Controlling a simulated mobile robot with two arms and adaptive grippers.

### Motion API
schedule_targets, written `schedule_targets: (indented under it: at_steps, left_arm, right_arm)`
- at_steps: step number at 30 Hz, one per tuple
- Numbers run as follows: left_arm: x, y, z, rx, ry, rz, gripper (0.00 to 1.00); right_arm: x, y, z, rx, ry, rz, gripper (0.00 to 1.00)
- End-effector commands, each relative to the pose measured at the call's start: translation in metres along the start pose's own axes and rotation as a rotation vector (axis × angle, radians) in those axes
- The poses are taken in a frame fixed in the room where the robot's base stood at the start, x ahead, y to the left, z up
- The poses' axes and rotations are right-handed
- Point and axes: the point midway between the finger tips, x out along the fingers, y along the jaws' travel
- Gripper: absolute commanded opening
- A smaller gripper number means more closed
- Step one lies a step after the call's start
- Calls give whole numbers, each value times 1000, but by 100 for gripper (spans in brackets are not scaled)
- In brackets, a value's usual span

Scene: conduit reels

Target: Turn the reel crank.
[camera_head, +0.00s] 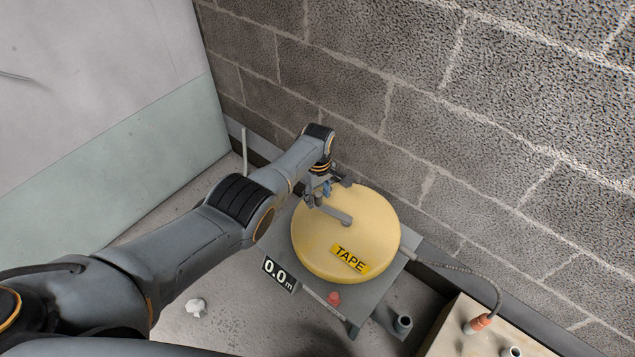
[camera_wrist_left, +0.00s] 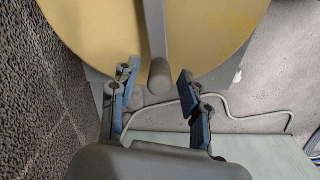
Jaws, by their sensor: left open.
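The yellow round reel (camera_head: 322,245), with a black-on-yellow TAPE label (camera_head: 350,259), lies on a grey stand (camera_head: 358,306). A grey crank arm (camera_head: 335,214) runs over the reel's top towards its far left edge. In the left wrist view the crank arm (camera_wrist_left: 153,28) ends in a rounded handle knob (camera_wrist_left: 161,77). My left gripper (camera_head: 322,194) is over the reel's far left edge at the handle. It is open; in the wrist view its blue-padded fingers (camera_wrist_left: 160,94) stand to either side of the knob, apart from it. My right gripper is out of view.
A display (camera_head: 279,274) on the stand reads 0.0 m, near a red button (camera_head: 334,298). A block wall (camera_head: 430,130) stands close behind the reel. A box with a red-tipped cable (camera_head: 478,323) is at lower right. A crumpled white scrap (camera_head: 196,307) lies on the floor.

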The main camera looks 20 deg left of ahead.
Motion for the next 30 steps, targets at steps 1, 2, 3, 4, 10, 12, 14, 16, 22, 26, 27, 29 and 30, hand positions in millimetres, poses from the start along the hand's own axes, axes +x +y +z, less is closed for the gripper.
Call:
schedule_targets:
  at_steps: [1, 2, 3, 4, 10, 12, 14, 16, 22, 26, 27, 29, 30]
  left_arm:
    - [-3, 1, 0, 0, 1, 3, 46]
    - [-6, 1, -1, 0, 1, 3, 46]
    - [-9, 1, -1, 0, 1, 4, 46]
    - [-12, 1, -1, -1, 1, 3, 46]
    - [-41, 1, -1, -1, 3, 6, 46]
    - [-53, 0, 0, -1, 2, 4, 46]
    - [-66, 0, -1, 0, 3, 5, 46]
    - [-81, 0, -1, -1, 3, 3, 46]
    - [-108, -1, -1, -1, 2, 0, 46]
    - [-114, -2, 0, -1, 1, -2, 46]
    - [-115, -2, 0, -1, 1, -2, 46]
    - [-116, -2, 0, -1, 1, -2, 46]
    - [-116, -2, 0, -1, 1, -2, 46]
  right_arm:
    - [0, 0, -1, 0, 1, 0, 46]
    - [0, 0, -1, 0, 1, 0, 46]
    - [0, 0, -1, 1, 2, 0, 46]
    - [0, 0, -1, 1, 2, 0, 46]
    - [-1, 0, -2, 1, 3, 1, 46]
    - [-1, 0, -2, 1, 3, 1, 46]
    - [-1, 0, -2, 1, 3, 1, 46]
    - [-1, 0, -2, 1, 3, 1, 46]
    - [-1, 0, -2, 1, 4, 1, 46]
    - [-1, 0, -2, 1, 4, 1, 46]
    - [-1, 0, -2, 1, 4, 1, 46]
    - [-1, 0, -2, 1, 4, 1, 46]
    - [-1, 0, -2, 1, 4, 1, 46]
